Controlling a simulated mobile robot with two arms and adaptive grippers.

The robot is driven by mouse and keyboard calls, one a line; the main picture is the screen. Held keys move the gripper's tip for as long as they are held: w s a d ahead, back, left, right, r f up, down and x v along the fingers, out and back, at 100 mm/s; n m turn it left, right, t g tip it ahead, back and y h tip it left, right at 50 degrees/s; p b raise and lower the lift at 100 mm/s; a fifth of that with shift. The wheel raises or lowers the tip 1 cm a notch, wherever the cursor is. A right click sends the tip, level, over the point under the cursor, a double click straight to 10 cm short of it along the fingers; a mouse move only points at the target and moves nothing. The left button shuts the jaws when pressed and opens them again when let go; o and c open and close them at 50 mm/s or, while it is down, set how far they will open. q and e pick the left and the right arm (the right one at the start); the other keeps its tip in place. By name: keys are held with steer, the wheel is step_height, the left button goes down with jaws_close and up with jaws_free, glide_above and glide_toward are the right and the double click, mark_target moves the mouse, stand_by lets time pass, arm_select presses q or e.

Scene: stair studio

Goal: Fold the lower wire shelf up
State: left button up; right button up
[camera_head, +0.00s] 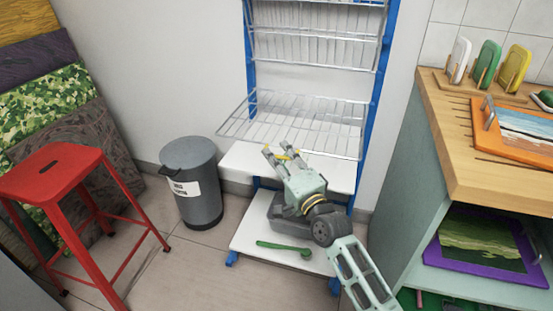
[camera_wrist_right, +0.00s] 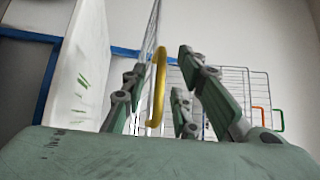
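The lower wire shelf (camera_head: 298,117) sticks out roughly level from the blue-posted rack in the head view. In the right wrist view it shows nearly edge-on as a thin wire line (camera_wrist_right: 152,45). A yellow handle (camera_wrist_right: 158,85) stands beside it, between the fingers of my right gripper. My right gripper (camera_head: 280,150) is below the shelf's front edge, its fingers pointing up and toward the rack. The fingers (camera_wrist_right: 168,85) are spread, with visible gaps to the handle. In the head view only a bit of yellow shows between them. My left gripper is not in view.
More wire shelves (camera_head: 312,50) are above. A white board (camera_head: 335,172) is under the lower wire shelf, and a green tool (camera_head: 284,247) lies on the white base (camera_head: 252,230). A grey bin (camera_head: 195,190) and red stool (camera_head: 50,172) stand left; a wooden-topped counter (camera_head: 455,150) stands right.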

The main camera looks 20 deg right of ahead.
steer(key=shift+w+a, duration=0.1)
steer(key=shift+w, duration=0.45)
steer(key=shift+c, duration=0.3)
jaws_close()
